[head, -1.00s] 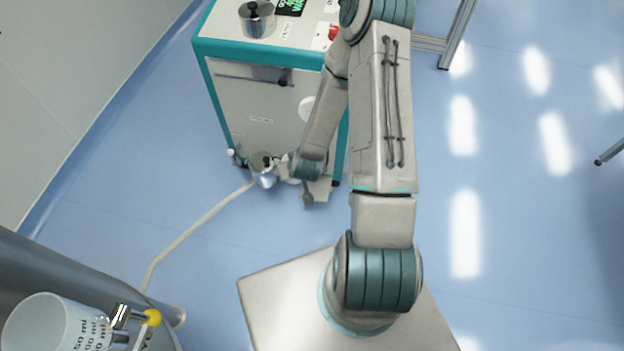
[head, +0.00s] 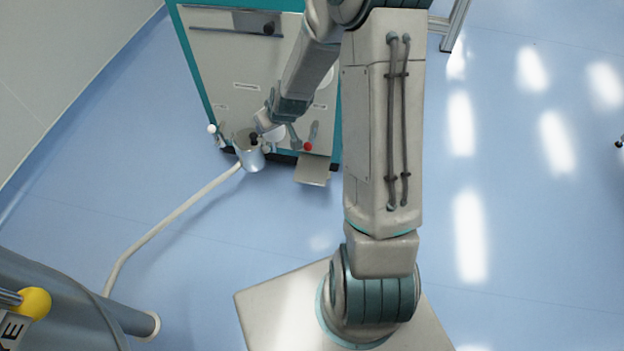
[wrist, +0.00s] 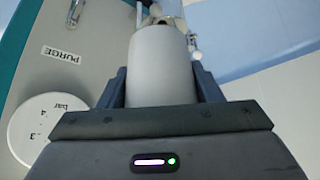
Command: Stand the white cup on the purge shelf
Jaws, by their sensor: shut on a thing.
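The white cup (wrist: 162,65) fills the middle of the wrist view as a plain pale cylinder between the dark fingers of my gripper (wrist: 162,88). My gripper is shut on it. In the head view my gripper (head: 268,122) is in front of the teal-edged machine, and a pale part of the cup (head: 277,132) shows beside it. The purge shelf seems to be the small flat plate (head: 313,170) jutting out low on the machine, right of and below my gripper; it looks bare. The cup's far end and its tilt are hard to tell.
A silver pot (head: 250,155) at the end of a pale hose (head: 170,225) is close below my gripper. Valves with a white knob (head: 211,129) and a red knob (head: 308,147) stick out nearby. The wrist view shows a PURGE label (wrist: 61,54) and round gauge (wrist: 45,128).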

